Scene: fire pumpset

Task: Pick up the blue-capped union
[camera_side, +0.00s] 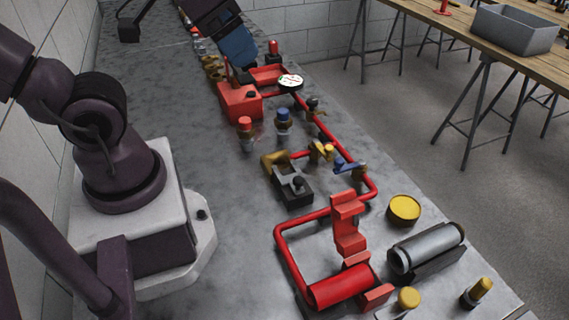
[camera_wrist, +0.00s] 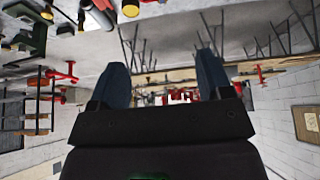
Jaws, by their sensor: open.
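The blue-capped union (camera_side: 283,120) stands upright on the grey bench, with a blue top over a grey body. It is beside a similar red-capped piece (camera_side: 246,132). My gripper (camera_side: 240,62) is at the far end of the bench in the side view, up and to the left of the union and apart from it. In the wrist view its two blue fingers are spread wide, with nothing held between them (camera_wrist: 163,78). I cannot make out the union in the wrist view.
A red pump block (camera_side: 240,102) stands between my gripper and the union. Red piping (camera_side: 335,143) with a white-faced gauge (camera_side: 290,82) runs along the right. A dark valve block (camera_side: 292,188) sits nearer. Bare bench (camera_side: 190,110) lies to the left.

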